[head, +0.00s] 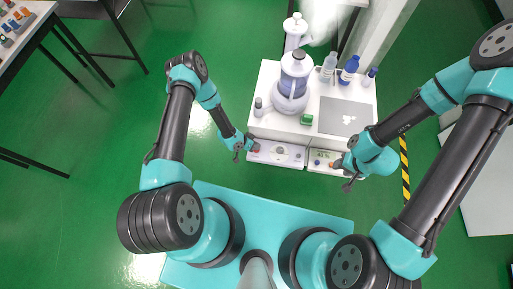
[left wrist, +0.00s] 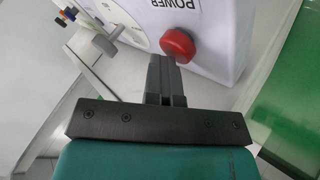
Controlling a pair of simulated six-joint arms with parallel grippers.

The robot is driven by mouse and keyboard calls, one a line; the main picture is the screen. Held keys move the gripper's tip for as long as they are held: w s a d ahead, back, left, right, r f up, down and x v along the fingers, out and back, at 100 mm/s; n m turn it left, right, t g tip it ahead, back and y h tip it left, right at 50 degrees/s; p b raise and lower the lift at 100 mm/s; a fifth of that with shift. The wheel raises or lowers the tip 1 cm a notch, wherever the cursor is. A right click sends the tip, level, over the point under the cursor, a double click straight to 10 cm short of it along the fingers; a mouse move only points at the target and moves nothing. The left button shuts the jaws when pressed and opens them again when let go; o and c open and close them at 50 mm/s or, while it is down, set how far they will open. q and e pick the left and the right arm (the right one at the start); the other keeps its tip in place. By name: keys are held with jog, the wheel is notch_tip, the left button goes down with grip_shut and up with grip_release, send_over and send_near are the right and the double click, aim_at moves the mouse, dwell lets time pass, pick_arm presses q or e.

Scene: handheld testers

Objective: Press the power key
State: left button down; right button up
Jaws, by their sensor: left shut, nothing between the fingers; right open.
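The power key is a round red button (left wrist: 178,44) on the white face of a tester (left wrist: 215,30), beside the printed word POWER. In the head view this tester (head: 277,153) is the left one of two at the front of the white table. My left gripper (head: 251,148) is at the left end of its face. In the left wrist view the left gripper (left wrist: 166,62) is shut and empty, its tips right at the red button. I cannot tell whether they touch it. My right gripper (head: 346,179) is open and empty, in front of the right tester (head: 322,161).
Green floor (head: 110,130) is open to the left. A dark-framed table (head: 25,20) stands at the far left.

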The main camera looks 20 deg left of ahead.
pick_arm(q)
jog(key=shift+f, duration=0.55)
dwell(0.4)
jog(key=shift+r, duration=3.5)
